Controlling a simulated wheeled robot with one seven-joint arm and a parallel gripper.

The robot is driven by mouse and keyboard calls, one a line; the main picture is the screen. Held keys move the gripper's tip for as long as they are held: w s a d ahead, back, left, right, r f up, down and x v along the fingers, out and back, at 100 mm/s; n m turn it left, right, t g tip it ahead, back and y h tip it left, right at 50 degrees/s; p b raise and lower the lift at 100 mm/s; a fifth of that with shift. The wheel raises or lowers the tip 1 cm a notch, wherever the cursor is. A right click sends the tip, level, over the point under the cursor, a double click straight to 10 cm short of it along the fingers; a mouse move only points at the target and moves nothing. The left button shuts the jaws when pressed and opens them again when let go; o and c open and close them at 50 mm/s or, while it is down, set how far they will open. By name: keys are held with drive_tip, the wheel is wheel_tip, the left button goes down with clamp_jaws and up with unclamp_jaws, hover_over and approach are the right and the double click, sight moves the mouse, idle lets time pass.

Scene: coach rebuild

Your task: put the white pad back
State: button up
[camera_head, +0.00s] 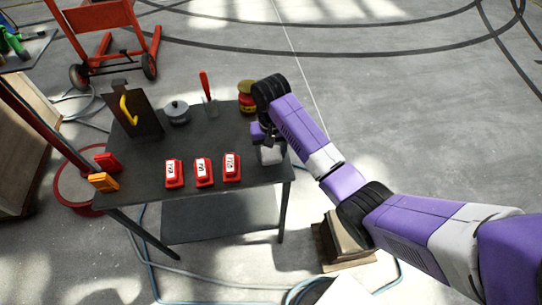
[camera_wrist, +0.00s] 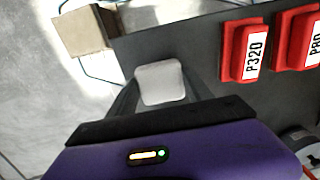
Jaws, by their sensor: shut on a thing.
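The white pad (camera_wrist: 160,82) is a small pale block with rounded corners. It sits between the two dark fingers of my gripper (camera_wrist: 160,92) in the wrist view, and the fingers are shut on it. In the head view the white pad (camera_head: 271,156) shows just below my purple gripper (camera_head: 265,142), over the right edge of the dark table (camera_head: 226,205). I cannot tell whether the pad touches the tabletop.
Three red labelled blocks (camera_head: 203,171) stand in a row left of my gripper; one reads P320 (camera_wrist: 246,50). Behind are a grey lidded pot (camera_head: 176,112), a red-handled tool (camera_head: 206,90) and a red-yellow jar (camera_head: 246,97). A box (camera_head: 345,243) stands on the floor.

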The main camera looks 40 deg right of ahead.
sight(271, 154)
drive_tip(key=shift+f, duration=1.15)
drive_tip(key=o, duration=1.2)
wheel_tip(271, 154, up, 11)
drive_tip(key=shift+r+p, duration=0.1)
drive_tip(key=shift+p, duration=0.95)
drive_tip(key=shift+r+p, duration=0.45)
drive_tip(key=shift+p, duration=0.1)
drive_tip(key=shift+f, duration=0.1)
